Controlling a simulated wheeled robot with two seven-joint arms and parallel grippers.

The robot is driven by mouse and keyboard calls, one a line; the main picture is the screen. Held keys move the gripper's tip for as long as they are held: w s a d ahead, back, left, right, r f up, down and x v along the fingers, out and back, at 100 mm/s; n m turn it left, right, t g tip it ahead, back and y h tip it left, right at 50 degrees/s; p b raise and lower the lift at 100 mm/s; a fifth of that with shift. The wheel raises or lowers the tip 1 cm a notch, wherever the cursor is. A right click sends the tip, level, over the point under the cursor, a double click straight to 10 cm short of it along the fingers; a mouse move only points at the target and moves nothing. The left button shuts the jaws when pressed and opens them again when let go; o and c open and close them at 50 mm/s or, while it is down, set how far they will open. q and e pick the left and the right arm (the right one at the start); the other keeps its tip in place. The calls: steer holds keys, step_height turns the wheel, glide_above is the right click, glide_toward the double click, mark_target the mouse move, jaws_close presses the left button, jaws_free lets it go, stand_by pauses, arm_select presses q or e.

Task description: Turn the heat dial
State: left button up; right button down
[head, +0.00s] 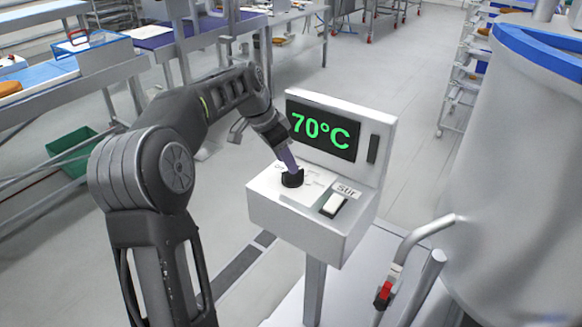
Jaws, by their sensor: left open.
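The heat dial (292,180) is a black round knob on the sloped white face of a control box (300,226). The box's display (323,131) reads 70°C in green. My left gripper (290,168) reaches down from the left with its fingertips at the dial. It is open, and its fingers cover part of the dial's top and the markings around it. I cannot tell whether the fingers touch the dial. My right gripper is not in view.
A white rocker switch (334,204) labelled "Stir" sits right of the dial. A large steel vessel (520,170) with a blue rim stands at the right, with a bent pipe and red-handled valve (384,294) before it. Work tables (110,65) and a green bin (72,150) stand at the left.

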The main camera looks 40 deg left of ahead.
arm_select(q)
steer(key=shift+p+x, duration=0.35)
steer(key=shift+x, duration=1.75)
steer(key=shift+c, duration=0.5)
jaws_close()
